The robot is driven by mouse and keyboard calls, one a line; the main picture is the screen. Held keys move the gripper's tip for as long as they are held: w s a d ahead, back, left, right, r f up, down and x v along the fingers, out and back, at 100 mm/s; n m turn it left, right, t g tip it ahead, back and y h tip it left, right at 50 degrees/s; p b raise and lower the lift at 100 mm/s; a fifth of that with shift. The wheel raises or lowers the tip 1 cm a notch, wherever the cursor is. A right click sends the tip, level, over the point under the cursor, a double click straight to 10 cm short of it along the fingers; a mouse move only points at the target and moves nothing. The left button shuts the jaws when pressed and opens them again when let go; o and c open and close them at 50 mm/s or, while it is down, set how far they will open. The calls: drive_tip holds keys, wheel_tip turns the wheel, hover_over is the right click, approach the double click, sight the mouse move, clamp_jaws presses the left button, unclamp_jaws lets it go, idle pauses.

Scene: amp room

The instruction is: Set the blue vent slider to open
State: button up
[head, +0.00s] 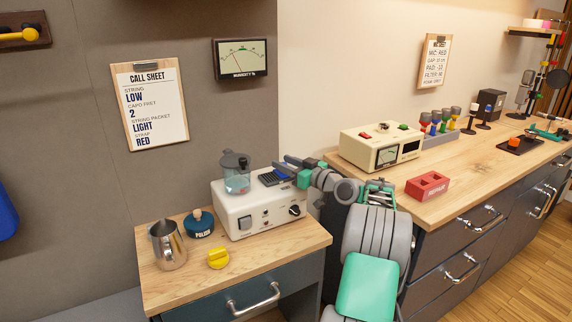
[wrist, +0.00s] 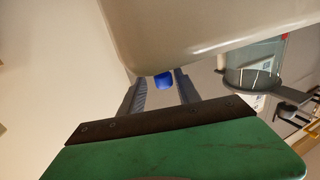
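The white humidifier (head: 262,212) stands on the small wooden-topped cabinet, with a dark slatted vent (head: 272,178) on its top. In the wrist view the blue slider (wrist: 163,80) appears between the tips of my gripper (wrist: 161,78), beside the humidifier's pale body (wrist: 200,35). The two fingers stand apart, with visible gaps to the slider. In the head view my gripper (head: 290,165) is just above the vent, and its fingertips are hard to make out.
A clear water tank (head: 236,178) stands on the humidifier, left of the vent. A metal pitcher (head: 168,245), a dark blue polish tin (head: 200,224) and a yellow knob-like object (head: 218,258) share the cabinet top. The long workbench (head: 470,175) borders my arm on the right.

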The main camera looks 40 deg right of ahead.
drive_tip(key=shift+a, duration=0.15)
drive_tip(key=s, duration=0.2)
drive_tip(key=s+d, duration=0.1)
drive_tip(key=s, duration=0.4)
drive_tip(key=shift+s+d+b, duration=0.25)
drive_tip(key=shift+s+b, duration=0.05)
drive_tip(key=shift+b, duration=0.05)
